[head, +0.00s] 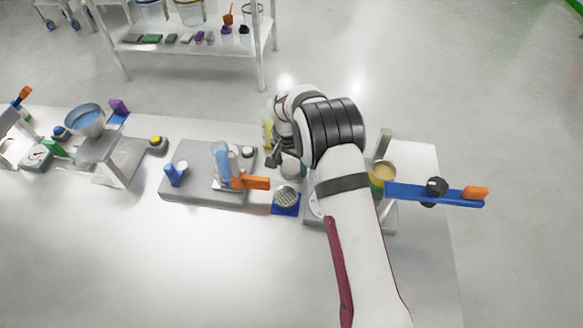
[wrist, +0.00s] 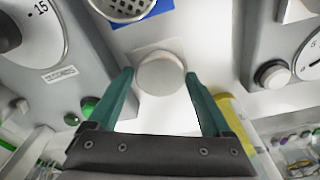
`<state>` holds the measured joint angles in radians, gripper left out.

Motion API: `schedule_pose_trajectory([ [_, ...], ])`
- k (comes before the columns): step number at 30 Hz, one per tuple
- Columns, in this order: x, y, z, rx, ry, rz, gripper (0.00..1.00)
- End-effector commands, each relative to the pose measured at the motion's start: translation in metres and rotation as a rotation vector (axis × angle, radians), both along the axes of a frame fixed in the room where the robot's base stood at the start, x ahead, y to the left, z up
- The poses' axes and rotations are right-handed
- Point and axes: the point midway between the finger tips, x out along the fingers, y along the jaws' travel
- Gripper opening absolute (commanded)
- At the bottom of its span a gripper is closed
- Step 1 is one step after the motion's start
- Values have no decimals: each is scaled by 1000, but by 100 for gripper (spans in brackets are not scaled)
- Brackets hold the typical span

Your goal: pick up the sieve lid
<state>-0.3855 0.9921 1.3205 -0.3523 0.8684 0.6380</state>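A round, pale grey-white piece, which looks like the sieve lid (wrist: 160,76), lies on a pale square patch in the wrist view. My gripper (wrist: 160,74) has its two teal fingers spread, one at each side of this piece. The fingertips look close to its edges; I cannot tell whether they touch. A perforated metal sieve (wrist: 122,6) sits on a blue mat (wrist: 158,14) just beyond it. The sieve also shows in the head view (head: 286,195). In the head view my arm and wrist hide most of the area around the gripper.
A grey machine with a dial (wrist: 50,70) stands left of the gripper, and another grey unit with a knob (wrist: 272,74) stands right. A yellow object (wrist: 236,118) is close to the right finger. The front of the white table (head: 200,260) is clear.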

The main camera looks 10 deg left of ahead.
Motion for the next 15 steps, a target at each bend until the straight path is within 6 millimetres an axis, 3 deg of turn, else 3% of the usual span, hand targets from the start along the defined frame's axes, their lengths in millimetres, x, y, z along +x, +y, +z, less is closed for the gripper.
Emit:
schedule_pose_trajectory([
  [1, 0, 0, 0, 0, 0, 0, 72],
  [11, 0, 0, 0, 0, 0, 0, 13],
  [15, 0, 0, 1, 0, 0, 0, 13],
])
